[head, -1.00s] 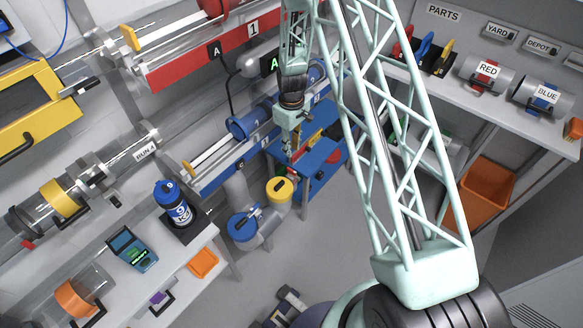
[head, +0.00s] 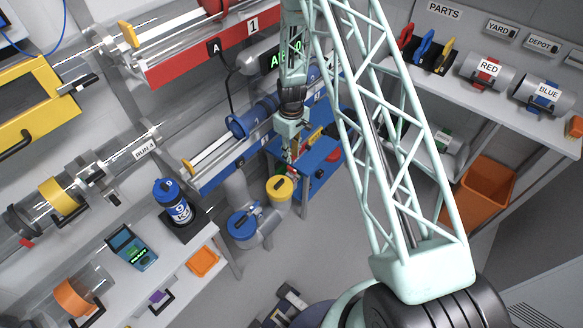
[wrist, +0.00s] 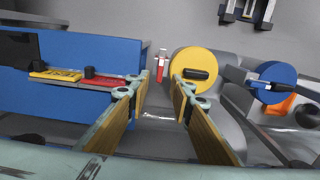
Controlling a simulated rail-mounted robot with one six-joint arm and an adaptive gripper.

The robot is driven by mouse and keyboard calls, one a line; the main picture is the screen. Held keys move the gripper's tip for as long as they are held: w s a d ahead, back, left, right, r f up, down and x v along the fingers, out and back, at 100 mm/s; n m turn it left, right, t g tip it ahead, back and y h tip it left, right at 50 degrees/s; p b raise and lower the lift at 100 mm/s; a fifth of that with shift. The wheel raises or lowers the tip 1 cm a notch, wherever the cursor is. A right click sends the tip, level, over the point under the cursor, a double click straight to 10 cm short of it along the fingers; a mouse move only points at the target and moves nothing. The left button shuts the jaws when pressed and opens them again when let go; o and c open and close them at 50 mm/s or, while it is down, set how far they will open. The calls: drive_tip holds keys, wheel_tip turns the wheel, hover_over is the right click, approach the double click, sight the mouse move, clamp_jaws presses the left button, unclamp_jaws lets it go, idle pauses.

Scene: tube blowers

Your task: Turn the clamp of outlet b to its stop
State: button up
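Two capped outlets stand on a grey branched pipe: one has a yellow cap (head: 279,188), the other a blue cap (head: 243,224). In the wrist view the yellow cap (wrist: 184,60) has a black bar handle (wrist: 196,74) across it, and the blue cap (wrist: 281,74) has a lever-like handle (wrist: 270,84). I cannot read which outlet is b. My gripper (head: 291,163) is above and slightly right of the yellow cap in the head view. In the wrist view my gripper (wrist: 160,86) is open and empty, its right fingertip near the yellow cap's left edge. Whether it touches is unclear.
A blue bench (wrist: 60,112) with yellow and red pieces on it lies left in the wrist view. A red-and-white tag (wrist: 161,64) is beside the yellow cap. Blue-railed tubing (head: 225,165) runs left of my gripper in the head view.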

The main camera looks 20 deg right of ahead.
sight(291, 168)
drive_tip(key=shift+f+b, duration=0.45)
drive_tip(key=shift+f, duration=3.8)
drive_tip(key=shift+c, duration=0.7)
clamp_jaws()
